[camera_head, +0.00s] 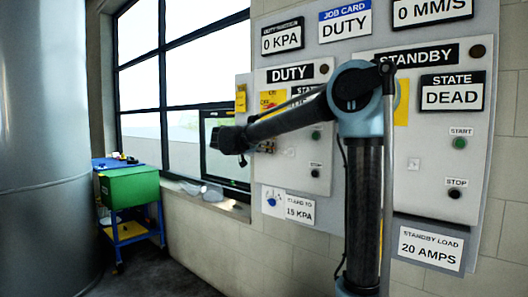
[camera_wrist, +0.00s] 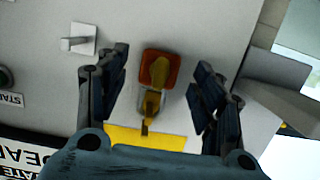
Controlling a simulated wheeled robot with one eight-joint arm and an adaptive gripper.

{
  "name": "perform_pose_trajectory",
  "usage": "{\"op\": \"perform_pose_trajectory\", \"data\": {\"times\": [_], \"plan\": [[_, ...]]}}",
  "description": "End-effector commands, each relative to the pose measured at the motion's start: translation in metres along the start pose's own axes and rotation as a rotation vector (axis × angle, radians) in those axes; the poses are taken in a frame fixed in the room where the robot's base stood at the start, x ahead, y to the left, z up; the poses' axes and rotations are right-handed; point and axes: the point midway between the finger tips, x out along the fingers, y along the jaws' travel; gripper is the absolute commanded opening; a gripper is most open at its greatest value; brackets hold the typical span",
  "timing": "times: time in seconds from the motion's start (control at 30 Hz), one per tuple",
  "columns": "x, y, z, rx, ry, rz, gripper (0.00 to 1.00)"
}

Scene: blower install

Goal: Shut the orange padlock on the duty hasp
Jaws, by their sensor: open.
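In the wrist view, an orange-brown square body (camera_wrist: 174,60), apparently the orange padlock, lies against the grey duty panel. A gold-brown elongated piece (camera_wrist: 158,72) lies over it, and a small grey metal piece (camera_wrist: 151,104), perhaps the hasp, adjoins it. Whether the shackle is open or shut cannot be told. My gripper (camera_wrist: 160,68) is open, with one dark finger on each side of the orange body and visible gaps to both.
A yellow plate (camera_wrist: 125,137) is by the lock. A white plate with a peg (camera_wrist: 82,40) is at upper left in the wrist view. The start button (camera_head: 316,134) and stop button (camera_head: 315,173) are nearby. A green bin (camera_head: 130,187) stands at left, below the window.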

Motion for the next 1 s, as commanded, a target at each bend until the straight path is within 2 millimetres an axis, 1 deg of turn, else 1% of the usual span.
{"op": "perform_pose_trajectory", "data": {"times": [0.17,0.5,0.7,0.8,0.87,0.97,1.0], "plan": [[-0.021,-0.001,0.0,-0.001,0.0,-0.003,0.61],[-0.082,-0.001,0.0,-0.001,0.0,-0.004,0.61],[-0.107,-0.001,0.001,-0.001,-0.001,-0.002,0.61],[-0.113,-0.001,0.001,-0.001,-0.001,-0.001,0.61],[-0.113,0.001,0.001,-0.005,-0.005,0.002,0.61],[-0.103,0.016,0.006,-0.033,-0.031,0.018,0.61],[-0.095,0.026,0.01,-0.052,-0.053,0.029,0.61]]}}
